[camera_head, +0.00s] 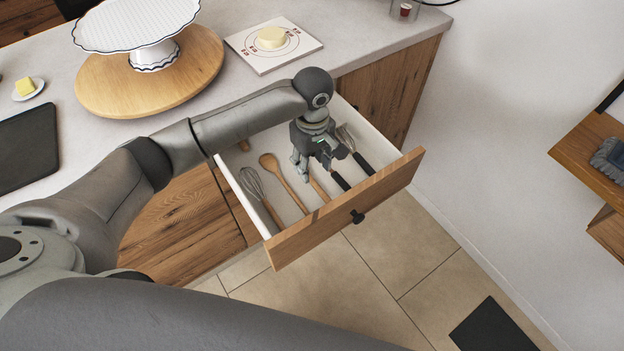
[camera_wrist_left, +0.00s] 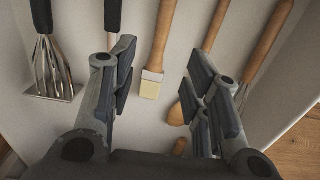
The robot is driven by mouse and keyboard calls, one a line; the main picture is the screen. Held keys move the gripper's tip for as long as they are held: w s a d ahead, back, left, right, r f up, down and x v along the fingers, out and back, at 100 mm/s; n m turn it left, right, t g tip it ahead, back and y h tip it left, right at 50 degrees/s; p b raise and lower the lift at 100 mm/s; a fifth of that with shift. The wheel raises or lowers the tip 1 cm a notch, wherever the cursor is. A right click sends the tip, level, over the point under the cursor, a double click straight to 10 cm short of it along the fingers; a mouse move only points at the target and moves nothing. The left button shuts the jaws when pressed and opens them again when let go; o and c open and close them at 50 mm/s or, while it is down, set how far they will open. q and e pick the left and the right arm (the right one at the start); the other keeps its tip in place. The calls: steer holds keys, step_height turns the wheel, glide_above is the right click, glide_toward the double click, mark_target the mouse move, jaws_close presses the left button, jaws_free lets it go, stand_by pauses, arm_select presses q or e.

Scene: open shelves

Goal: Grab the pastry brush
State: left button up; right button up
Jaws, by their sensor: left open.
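The pastry brush (camera_wrist_left: 151,88) has pale bristles, a metal band and a wooden handle. It lies in the open drawer (camera_head: 391,181). In the left wrist view it lies between the spread fingers of my left gripper (camera_wrist_left: 162,72), with nothing pinched. In the head view, my left gripper (camera_head: 320,163) points down into the drawer and hides the brush's head; part of the wooden handle (camera_head: 319,188) shows below it. My right gripper is not in view.
A whisk (camera_head: 254,186) and a wooden spoon (camera_head: 284,181) lie left of the brush. Black-handled utensils lie to its right, one with a slotted metal head (camera_wrist_left: 53,75). The drawer walls surround them.

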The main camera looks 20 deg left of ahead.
mark_target(312, 179)
arm_select(q)
steer(key=shift+w+f, duration=0.1)
steer(key=shift+f, duration=0.65)
step_height(312, 179, down, 4)
steer(key=shift+a+f, duration=0.15)
steer(key=shift+f, duration=0.1)
steer(key=c, duration=0.9)
